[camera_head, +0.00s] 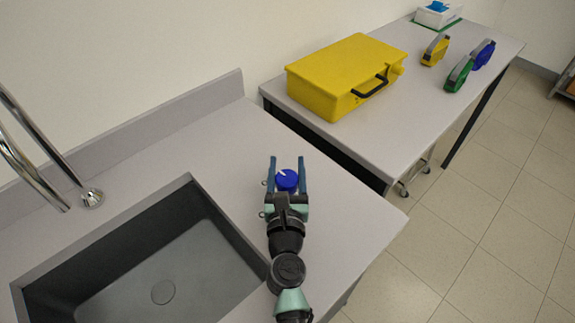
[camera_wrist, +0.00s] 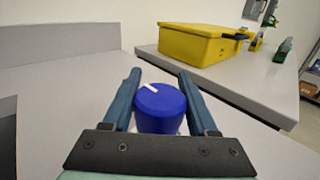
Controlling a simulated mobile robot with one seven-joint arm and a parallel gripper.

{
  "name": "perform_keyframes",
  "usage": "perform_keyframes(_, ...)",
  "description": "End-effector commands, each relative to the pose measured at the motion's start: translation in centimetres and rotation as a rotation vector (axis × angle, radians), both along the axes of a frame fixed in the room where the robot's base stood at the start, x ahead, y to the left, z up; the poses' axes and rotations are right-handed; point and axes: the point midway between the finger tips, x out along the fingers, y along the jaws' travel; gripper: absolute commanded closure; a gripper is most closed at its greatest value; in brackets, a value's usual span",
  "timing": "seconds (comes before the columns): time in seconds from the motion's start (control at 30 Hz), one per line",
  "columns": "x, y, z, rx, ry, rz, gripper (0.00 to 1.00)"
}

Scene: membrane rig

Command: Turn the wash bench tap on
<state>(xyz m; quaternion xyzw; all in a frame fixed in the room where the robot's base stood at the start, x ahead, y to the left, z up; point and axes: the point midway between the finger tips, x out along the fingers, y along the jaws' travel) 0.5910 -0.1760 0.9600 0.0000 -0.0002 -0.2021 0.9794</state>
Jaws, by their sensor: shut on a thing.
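A round blue tap knob (camera_head: 287,180) stands on the grey wash bench (camera_head: 225,145), to the right of the sink. A white mark on its top points toward its upper left edge in both views. My gripper (camera_head: 287,161) has its two blue fingers on either side of the knob and is shut on it. The wrist view shows the knob (camera_wrist: 160,106) between the fingers, its lower part partly hidden by the gripper body. The chrome tap spout (camera_head: 50,150) rises at the left behind the sink. No water shows in the part of the sink in view.
The dark sink basin (camera_head: 150,255) lies left of my arm. A low upstand (camera_head: 150,140) runs along the wall. A second table (camera_head: 400,135) at the right holds a yellow case (camera_head: 345,75), several tape dispensers and a white box (camera_head: 437,14).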

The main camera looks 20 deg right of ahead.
Motion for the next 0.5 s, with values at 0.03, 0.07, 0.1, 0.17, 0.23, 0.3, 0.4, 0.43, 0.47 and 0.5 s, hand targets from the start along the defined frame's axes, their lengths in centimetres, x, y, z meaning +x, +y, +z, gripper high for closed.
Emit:
perform_keyframes(0.03, -0.02, -0.09, 0.14, -0.001, 0.001, 0.014, 0.97)
perform_keyframes(0.07, 0.00, -0.08, 0.17, -0.001, 0.002, 0.026, 0.97)
perform_keyframes(0.1, 0.02, -0.05, 0.21, -0.001, 0.002, 0.046, 0.97)
perform_keyframes(0.17, 0.06, 0.07, 0.27, -0.001, 0.002, 0.081, 0.97)
perform_keyframes(0.23, 0.10, 0.16, 0.29, -0.002, 0.002, 0.128, 0.97)
perform_keyframes(0.3, 0.17, 0.32, 0.35, -0.003, 0.001, 0.184, 0.97)
perform_keyframes(0.4, 0.24, 0.50, 0.35, -0.001, -0.001, 0.267, 0.97)
perform_keyframes(0.43, 0.25, 0.57, 0.30, -0.001, 0.000, 0.293, 0.97)
perform_keyframes(0.47, 0.25, 0.65, 0.27, -0.002, 0.001, 0.319, 0.97)
perform_keyframes(0.5, 0.28, 0.75, 0.28, -0.002, 0.000, 0.353, 0.97)
